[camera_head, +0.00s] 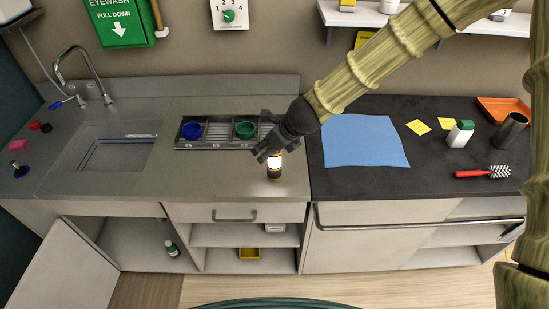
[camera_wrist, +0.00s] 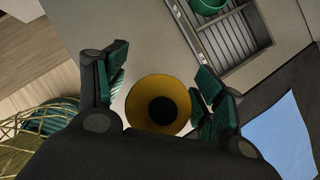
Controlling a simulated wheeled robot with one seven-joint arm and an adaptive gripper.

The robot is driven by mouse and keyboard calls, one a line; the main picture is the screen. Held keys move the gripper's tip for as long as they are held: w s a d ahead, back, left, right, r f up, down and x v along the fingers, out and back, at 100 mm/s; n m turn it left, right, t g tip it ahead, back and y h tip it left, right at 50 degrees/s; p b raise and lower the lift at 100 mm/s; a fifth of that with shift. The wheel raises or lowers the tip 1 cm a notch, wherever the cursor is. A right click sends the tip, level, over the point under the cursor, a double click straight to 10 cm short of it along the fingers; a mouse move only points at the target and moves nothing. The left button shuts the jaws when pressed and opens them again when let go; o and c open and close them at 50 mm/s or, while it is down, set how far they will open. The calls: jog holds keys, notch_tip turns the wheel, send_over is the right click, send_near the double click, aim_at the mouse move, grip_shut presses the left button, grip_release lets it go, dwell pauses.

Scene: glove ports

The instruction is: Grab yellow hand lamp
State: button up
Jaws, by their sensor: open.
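The hand lamp stands upright on the grey counter near its front edge. In the head view the lamp (camera_head: 274,166) shows a bright glowing band and a dark base, with its top hidden by my gripper (camera_head: 266,150). In the wrist view the lamp (camera_wrist: 178,88) is seen from above as a yellow round rim with a black centre. My gripper (camera_wrist: 163,92) is open, with one green-padded finger on each side of the lamp. The right finger looks close to the rim; I cannot tell whether it touches.
A slotted rack (camera_head: 215,132) with a blue bowl (camera_head: 191,130) and a green bowl (camera_head: 245,129) lies behind and left of the lamp. A blue sheet (camera_head: 362,142) lies on the dark counter to the right. A sink (camera_head: 112,150) is at left.

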jog(key=shift+w+f, duration=0.1)
jog(key=shift+f, duration=0.1)
jog(key=c, duration=1.2)
jog(key=shift+r, duration=0.15)
